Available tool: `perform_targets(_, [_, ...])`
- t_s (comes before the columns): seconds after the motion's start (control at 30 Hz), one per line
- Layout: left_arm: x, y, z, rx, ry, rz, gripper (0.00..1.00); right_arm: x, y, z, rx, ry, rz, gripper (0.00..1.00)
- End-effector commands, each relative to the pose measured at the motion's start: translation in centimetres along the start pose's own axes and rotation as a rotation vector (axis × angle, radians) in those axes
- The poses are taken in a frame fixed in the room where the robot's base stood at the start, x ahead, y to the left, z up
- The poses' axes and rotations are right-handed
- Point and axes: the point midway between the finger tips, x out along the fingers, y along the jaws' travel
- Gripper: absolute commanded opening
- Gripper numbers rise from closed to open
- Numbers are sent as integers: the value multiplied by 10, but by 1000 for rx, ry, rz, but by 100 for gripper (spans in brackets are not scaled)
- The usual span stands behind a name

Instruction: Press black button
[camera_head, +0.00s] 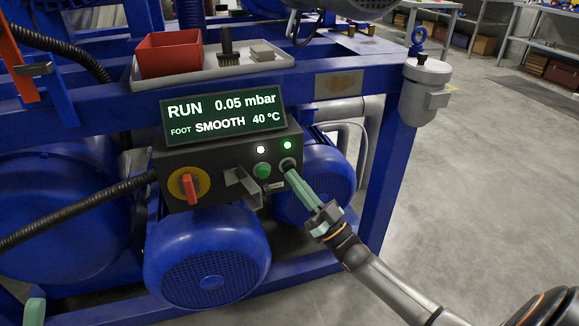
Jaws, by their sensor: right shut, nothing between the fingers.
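The dark control box (215,160) is mounted on the blue frame. Its black button (287,163) sits at the right end of its front, in a grey ring, just right of a green button (262,170). My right gripper (292,175) is shut and empty, with its pale green fingertips at the lower edge of the black button. I cannot tell whether they touch it; they hide part of it. A pale green tip at the bottom left edge looks like my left gripper (35,309); its jaws cannot be made out.
A display (222,117) above the buttons reads RUN, 0.05 mbar, SMOOTH, 40 °C. Left of the buttons are a red-and-yellow rotary switch (189,186) and a grey bracket (242,187). Blue motors (208,262) lie below. A tray (215,72) with a red bin is above. Floor at right is clear.

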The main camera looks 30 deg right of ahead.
Motion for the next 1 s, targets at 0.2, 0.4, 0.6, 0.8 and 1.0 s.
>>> perform_targets(0.2, [4,-2,-4,0,0,1,50,-6,-4,-5,0,1,0,0])
perform_targets(0.4, [4,-2,-4,0,0,0,50,-6,-4,-5,0,2,0,0])
perform_targets(0.6, [11,-5,-10,0,0,-2,50,-12,-10,-12,2,0,0,0])
perform_targets(0.8, [20,-10,-19,-2,1,-8,50,-26,-20,-22,1,0,1,0])
perform_targets(1.0, [26,-13,-25,-2,1,-10,50,-38,-28,-30,1,2,0,0])
